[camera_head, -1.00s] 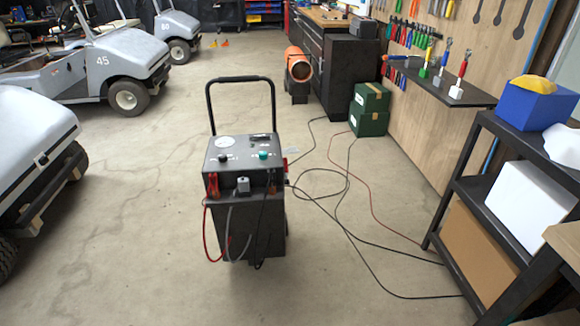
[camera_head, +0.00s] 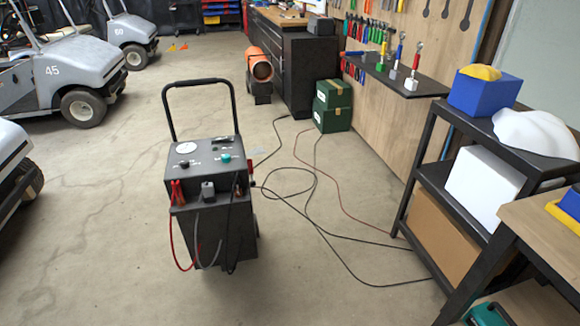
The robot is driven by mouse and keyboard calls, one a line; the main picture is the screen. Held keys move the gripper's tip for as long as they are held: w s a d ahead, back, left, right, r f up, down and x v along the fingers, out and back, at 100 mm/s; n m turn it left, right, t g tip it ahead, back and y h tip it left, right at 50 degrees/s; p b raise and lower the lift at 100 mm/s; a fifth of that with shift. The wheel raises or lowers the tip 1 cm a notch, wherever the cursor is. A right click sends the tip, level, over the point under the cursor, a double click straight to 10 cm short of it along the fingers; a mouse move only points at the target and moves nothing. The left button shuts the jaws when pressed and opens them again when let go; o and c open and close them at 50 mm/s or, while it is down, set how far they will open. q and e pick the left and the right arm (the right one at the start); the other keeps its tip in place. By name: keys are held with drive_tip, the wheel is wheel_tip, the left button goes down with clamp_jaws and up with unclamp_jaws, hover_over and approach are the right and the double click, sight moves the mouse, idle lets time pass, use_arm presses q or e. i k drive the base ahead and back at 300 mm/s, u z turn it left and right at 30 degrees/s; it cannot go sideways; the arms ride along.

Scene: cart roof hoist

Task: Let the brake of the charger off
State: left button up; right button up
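The charger (camera_head: 208,235) is a dark upright cart on the concrete floor, left of the middle in the head view. A tall black handle (camera_head: 198,81) rises behind it. Its sloped top panel (camera_head: 206,161) carries a dial, knobs and a green button. Red and dark clamps with cables hang on its front. A red part (camera_head: 250,167) shows on its right side. I cannot make out the brake; the charger's foot and wheels are mostly hidden or dark. Neither of my grippers is in view.
Black and red cables (camera_head: 317,220) lie on the floor right of the charger. A dark shelf (camera_head: 455,200) and a wooden-topped bench (camera_head: 549,222) stand at the right. Green boxes (camera_head: 332,105) and an orange heater (camera_head: 259,68) stand behind. Carts (camera_head: 65,75) are at the left. Floor before the charger is clear.

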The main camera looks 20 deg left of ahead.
sight(251, 169)
drive_tip(key=i, duration=2.9)
drive_tip(key=u, duration=2.2)
